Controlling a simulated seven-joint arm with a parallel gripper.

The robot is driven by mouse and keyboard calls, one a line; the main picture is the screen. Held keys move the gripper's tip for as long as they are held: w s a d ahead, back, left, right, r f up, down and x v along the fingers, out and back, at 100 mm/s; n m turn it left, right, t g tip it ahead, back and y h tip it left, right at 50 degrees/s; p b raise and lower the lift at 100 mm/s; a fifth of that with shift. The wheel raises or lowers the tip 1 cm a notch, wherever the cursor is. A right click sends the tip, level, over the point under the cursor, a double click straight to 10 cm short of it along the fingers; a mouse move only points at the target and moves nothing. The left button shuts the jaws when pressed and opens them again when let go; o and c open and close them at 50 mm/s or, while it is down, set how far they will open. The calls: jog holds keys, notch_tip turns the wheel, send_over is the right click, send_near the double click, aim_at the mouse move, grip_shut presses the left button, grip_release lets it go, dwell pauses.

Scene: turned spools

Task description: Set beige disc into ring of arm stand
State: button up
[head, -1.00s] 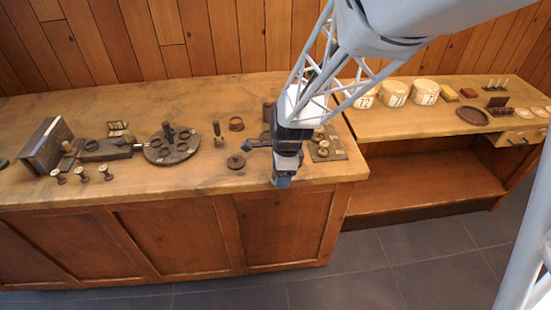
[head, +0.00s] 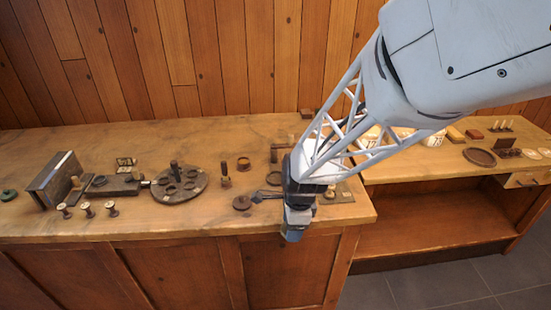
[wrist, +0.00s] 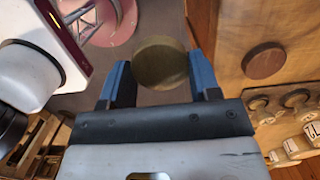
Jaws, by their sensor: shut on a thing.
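My gripper (wrist: 160,76) is shut on the beige disc (wrist: 160,62), which looks olive-brown in shade. The disc sits between the two blue fingertips in the wrist view. In the head view my gripper (head: 292,234) points down by the front edge of the bench, and the disc is hidden there. A dark ring (head: 274,178) shows just left of my wrist, near a dark upright with a side arm (head: 276,153); this looks like the arm stand. My arm hides part of that area, and the gripper is apart from the ring.
The wooden bench (head: 140,220) carries a round plate with holes (head: 180,184), a dark knobbed disc (head: 242,202) close to my gripper, a small pot (head: 244,164) and several small spools (head: 88,209). A lower side bench (head: 440,170) holds a brown round tray (head: 480,157).

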jog(key=shift+w, duration=0.1)
notch_tip(320, 180, up, 4)
send_over(276, 178)
jog(key=shift+d+f, duration=0.2)
jog(key=shift+f, duration=0.2)
dwell(0.6)
jog(key=shift+f, duration=3.05)
jog(key=shift+f, duration=0.6)
dwell(1.3)
jog(key=o, duration=1)
